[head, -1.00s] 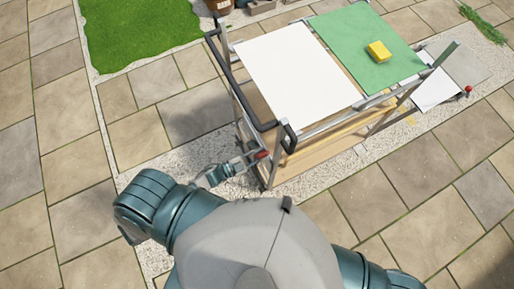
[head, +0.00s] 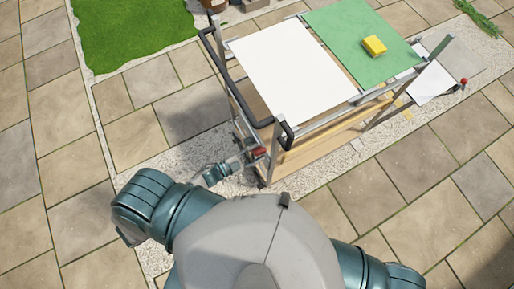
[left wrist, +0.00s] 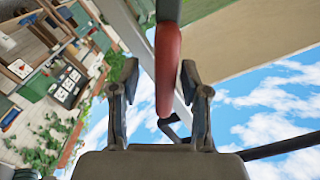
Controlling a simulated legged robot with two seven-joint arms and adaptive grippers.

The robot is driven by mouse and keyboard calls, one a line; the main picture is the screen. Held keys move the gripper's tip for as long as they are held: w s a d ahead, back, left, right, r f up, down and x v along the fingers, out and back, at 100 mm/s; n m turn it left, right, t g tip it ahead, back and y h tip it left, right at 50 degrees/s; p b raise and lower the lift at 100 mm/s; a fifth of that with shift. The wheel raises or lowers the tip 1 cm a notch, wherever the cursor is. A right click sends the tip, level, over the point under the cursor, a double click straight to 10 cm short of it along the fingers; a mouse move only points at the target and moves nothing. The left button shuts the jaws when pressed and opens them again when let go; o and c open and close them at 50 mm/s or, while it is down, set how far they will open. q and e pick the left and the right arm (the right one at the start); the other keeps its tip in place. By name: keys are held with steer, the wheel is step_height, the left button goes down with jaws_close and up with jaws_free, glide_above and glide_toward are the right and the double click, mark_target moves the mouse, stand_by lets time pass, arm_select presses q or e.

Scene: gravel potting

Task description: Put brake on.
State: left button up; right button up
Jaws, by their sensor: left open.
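The cart (head: 297,124) stands on the paving with a red-tipped lever (head: 259,151) low at its near left corner. A second red knob (head: 463,81) shows at its far right end. My left gripper (head: 250,156) is at the near lever, seen small from above. In the left wrist view, the red lever (left wrist: 168,65) stands between the two spread fingers of my left gripper (left wrist: 160,80), with a gap visible on both sides. The gripper is open and not closed on it. My right gripper is out of view.
The cart top carries a white panel (head: 290,68) and a green panel (head: 350,30) with a yellow block (head: 374,45) on it. A black handle (head: 222,62) runs along the cart's left end. Grass (head: 125,35) lies at upper left.

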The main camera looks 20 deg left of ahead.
arm_select(q)
steer(key=v, duration=1.1)
steer(key=shift+s, duration=0.25)
steer(key=shift+a+f, duration=0.1)
steer(key=shift+a, duration=0.05)
